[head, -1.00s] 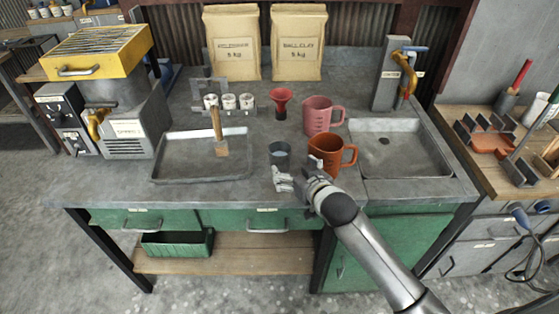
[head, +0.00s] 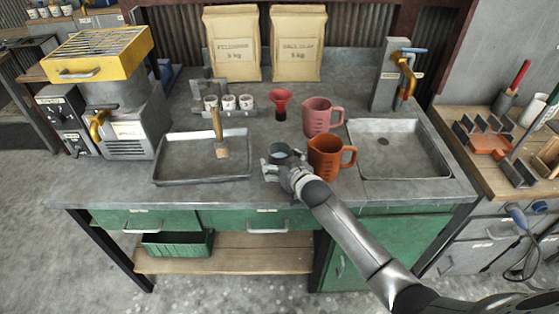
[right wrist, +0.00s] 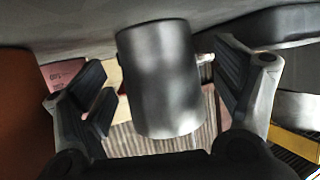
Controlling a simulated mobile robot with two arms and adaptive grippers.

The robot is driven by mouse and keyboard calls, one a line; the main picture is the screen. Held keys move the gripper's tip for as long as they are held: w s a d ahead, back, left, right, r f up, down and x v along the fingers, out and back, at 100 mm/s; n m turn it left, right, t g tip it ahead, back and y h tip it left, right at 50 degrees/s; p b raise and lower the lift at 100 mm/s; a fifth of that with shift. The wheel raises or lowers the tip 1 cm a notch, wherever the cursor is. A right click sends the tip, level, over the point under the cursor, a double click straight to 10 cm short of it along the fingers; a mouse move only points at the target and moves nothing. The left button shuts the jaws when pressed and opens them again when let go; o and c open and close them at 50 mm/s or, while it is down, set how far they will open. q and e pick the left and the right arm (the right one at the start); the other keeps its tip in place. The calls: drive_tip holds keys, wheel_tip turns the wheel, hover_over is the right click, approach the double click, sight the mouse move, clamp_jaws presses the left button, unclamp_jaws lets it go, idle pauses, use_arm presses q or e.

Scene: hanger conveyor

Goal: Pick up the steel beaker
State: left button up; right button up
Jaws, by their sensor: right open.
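The steel beaker (head: 280,151) stands on the grey bench, between the metal tray and the orange jug. In the head view its lower part is hidden behind my right gripper (head: 274,165). In the right wrist view the beaker (right wrist: 160,80) is a dark grey cylinder between the two spread fingers of my right gripper (right wrist: 163,95). The fingers stand one on each side of it, with a visible gap on both sides. My right gripper is open. My left gripper is not in view.
The orange jug (head: 325,158) stands close to the right of the gripper, with a pink jug (head: 317,117) behind it. The tray (head: 176,172) with a brush (head: 219,145) lies left. A red funnel (head: 280,103) stands behind the beaker. A sink (head: 385,165) is at the right.

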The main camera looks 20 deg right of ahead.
drive_tip(key=shift+w+f, duration=0.1)
drive_tip(key=shift+w, duration=0.1)
drive_tip(key=c, duration=1.3)
drive_tip(key=shift+o, duration=0.2)
